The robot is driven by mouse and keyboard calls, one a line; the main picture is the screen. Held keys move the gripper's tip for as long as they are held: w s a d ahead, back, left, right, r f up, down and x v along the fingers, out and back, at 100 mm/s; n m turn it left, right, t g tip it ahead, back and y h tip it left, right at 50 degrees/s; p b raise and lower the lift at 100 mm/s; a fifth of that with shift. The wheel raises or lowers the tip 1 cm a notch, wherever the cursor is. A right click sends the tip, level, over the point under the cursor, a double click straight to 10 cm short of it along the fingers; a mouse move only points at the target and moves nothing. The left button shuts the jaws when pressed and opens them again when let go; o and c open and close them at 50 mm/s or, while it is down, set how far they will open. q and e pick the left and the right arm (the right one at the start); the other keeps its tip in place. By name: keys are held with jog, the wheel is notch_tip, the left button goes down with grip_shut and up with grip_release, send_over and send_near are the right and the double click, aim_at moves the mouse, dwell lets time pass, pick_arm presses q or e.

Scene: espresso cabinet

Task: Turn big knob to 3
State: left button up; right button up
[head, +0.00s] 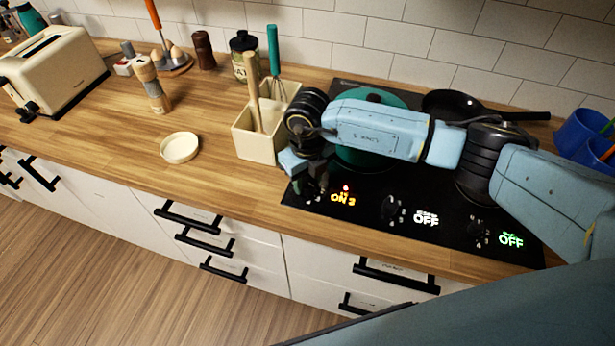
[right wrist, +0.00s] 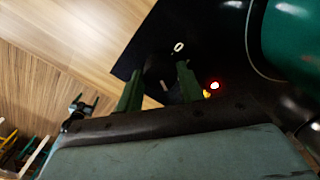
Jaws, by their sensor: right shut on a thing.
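The black cooktop (head: 440,238) has several knobs along its front edge, each beside a lit display. The leftmost knob (head: 312,196) is mostly hidden by my right gripper (head: 308,178). Its display (head: 343,199) reads "ON 3" in yellow, with a red light above it. The middle knob (head: 391,207) and the right knob (head: 478,234) stand by displays reading "OFF". My right gripper is shut on the leftmost knob. In the right wrist view, its two green fingers (right wrist: 157,88) reach down at the cooktop's corner, with the red light just beside them. My left gripper is out of view.
A green pot (head: 360,158) sits on the cooktop behind my right forearm, with a black pan (head: 452,103) farther back. A cream utensil holder (head: 258,143) stands close left of my gripper. A small round dish (head: 180,147) lies farther left on the wooden counter.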

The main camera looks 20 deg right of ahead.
aim_at(308, 182)
jog(key=shift+m, duration=0.4)
jog(key=o, duration=1)
notch_tip(308, 182, up, 14)
jog(key=shift+f+b, duration=0.25)
jog(key=shift+b, duration=0.25)
